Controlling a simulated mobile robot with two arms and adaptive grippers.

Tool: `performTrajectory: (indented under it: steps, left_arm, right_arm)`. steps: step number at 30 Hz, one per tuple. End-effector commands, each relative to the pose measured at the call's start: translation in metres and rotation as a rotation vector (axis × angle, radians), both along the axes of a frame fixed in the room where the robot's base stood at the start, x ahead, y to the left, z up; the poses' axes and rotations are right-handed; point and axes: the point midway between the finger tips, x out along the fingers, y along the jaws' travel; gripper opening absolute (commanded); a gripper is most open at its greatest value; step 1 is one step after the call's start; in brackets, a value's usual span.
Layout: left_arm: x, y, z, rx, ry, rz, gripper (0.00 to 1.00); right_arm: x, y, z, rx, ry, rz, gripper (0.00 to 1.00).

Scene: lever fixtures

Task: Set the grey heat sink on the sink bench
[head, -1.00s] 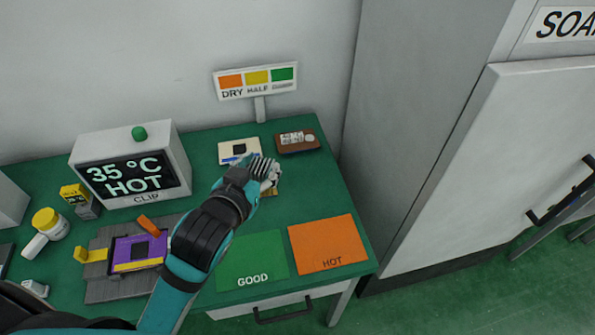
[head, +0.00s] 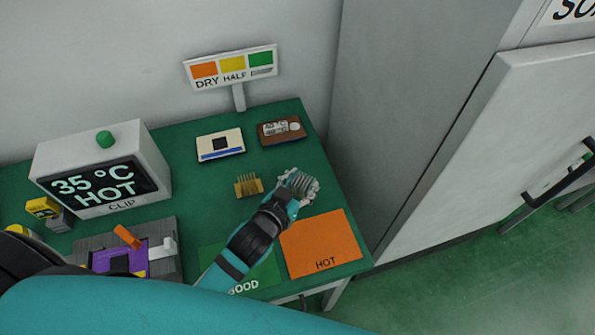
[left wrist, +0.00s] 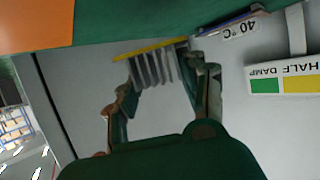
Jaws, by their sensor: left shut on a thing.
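My left gripper (head: 292,204) is shut on the grey heat sink (head: 301,183), near the right edge of the green bench top (head: 215,170). In the left wrist view the grey fins (left wrist: 152,69) sit between the two fingers of the left gripper (left wrist: 165,92). A yellow strip (left wrist: 150,48) shows beyond the fins. I cannot tell whether the heat sink touches the bench. No label marks a sink bench. My right gripper is not in view.
A gold heat sink (head: 248,185) stands left of my gripper. Behind are a cream card (head: 220,143) and a brown thermometer block (head: 281,131). An orange HOT pad (head: 322,244) lies in front. The clip fixture (head: 165,268) and 35 °C HOT display (head: 103,172) are left.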

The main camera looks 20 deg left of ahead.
Motion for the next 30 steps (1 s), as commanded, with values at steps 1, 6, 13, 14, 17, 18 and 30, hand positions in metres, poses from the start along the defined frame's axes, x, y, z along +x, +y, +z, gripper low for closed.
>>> performTrajectory:
  steps: [1, 6, 13, 14, 17, 18, 30]
  left_arm:
    - [0.015, 0.005, 0.003, 0.004, -0.004, -0.001, 0.08]
    - [0.044, 0.014, -0.003, 0.002, -0.001, 0.0, 0.08]
    - [0.052, 0.017, -0.017, -0.001, 0.005, 0.001, 0.08]
    - [0.052, 0.017, -0.022, -0.001, 0.005, 0.001, 0.08]
    - [0.052, 0.017, -0.035, 0.0, 0.004, 0.0, 0.08]
    - [0.052, 0.017, -0.038, 0.0, 0.002, -0.001, 0.08]
    - [0.052, 0.017, -0.044, -0.001, 0.001, -0.001, 0.08]
  right_arm:
    - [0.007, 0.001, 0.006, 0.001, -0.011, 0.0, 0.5]
    - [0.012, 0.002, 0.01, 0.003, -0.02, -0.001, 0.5]
    - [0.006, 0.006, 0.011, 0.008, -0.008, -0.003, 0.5]
    - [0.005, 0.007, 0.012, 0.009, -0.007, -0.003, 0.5]
    - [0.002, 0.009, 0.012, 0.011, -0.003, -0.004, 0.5]
    - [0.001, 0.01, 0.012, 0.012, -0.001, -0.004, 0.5]
    - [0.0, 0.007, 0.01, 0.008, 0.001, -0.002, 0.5]
